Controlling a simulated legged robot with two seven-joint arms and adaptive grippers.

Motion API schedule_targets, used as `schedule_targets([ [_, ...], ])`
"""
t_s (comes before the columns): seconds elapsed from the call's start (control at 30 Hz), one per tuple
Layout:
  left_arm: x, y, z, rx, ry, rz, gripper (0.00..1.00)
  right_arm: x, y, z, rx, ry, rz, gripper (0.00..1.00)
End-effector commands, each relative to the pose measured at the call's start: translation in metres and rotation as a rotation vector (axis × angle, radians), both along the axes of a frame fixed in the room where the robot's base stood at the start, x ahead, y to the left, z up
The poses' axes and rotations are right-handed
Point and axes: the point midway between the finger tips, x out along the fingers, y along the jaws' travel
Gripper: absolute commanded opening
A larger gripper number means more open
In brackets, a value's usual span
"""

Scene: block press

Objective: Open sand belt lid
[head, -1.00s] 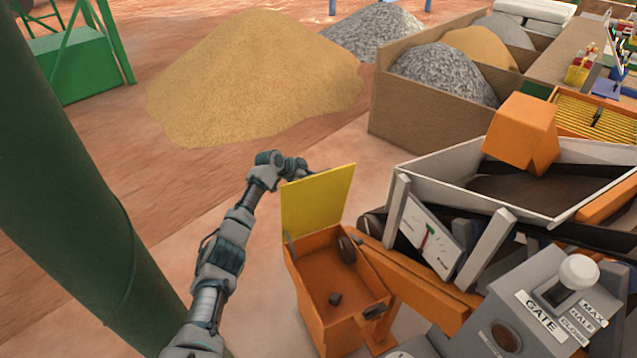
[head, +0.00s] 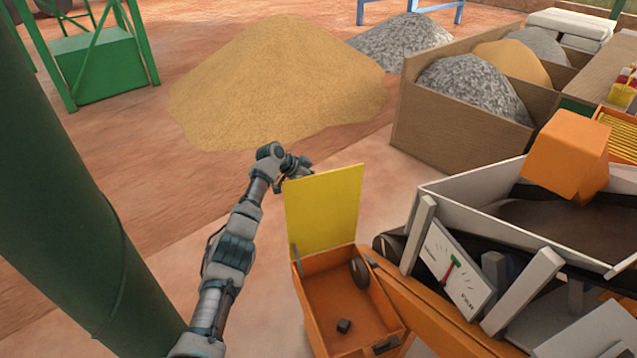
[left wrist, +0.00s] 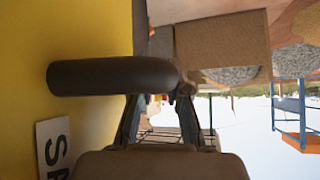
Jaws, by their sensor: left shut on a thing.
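The yellow lid (head: 323,207) stands raised, roughly upright, at the far edge of an orange box (head: 350,308). The open box shows a small dark knob inside. My left gripper (head: 298,168) is at the lid's upper left, behind its top edge. In the left wrist view, the yellow lid (left wrist: 70,25) fills the left side, with a dark bar handle (left wrist: 110,75) and a white label with partly cut-off letters. My left gripper (left wrist: 158,110) is shut on this handle. My right gripper is not in view.
A grey hopper (head: 455,190) with a white dial gauge (head: 455,270) stands right of the box. A thick green post (head: 70,200) rises at left. Behind are a sand pile (head: 275,90) and wooden gravel bins (head: 450,130).

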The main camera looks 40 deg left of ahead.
Motion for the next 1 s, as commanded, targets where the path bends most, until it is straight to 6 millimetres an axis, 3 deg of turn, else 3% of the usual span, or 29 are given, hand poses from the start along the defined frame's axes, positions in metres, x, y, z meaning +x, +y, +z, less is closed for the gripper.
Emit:
schedule_targets([
  [0.03,0.005,-0.005,0.007,-0.005,-0.018,-0.006,0.00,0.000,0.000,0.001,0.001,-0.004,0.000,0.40],
  [0.33,0.005,-0.005,0.008,-0.007,-0.020,-0.007,0.00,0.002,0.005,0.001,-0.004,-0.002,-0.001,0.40],
  [0.37,0.005,-0.005,0.008,-0.006,-0.020,-0.006,0.20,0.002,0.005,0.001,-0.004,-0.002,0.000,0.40],
  [0.43,0.004,-0.004,0.008,-0.006,-0.019,-0.007,0.37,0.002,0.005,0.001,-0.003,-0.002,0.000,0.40],
  [0.47,0.004,-0.004,0.007,-0.006,-0.017,-0.006,0.41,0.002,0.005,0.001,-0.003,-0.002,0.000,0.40],
  [0.8,-0.001,0.003,0.002,-0.006,-0.008,-0.003,0.41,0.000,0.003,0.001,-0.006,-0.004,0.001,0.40],
  [1.0,-0.017,0.010,0.018,-0.004,-0.008,-0.003,0.41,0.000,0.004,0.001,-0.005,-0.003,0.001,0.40],
])
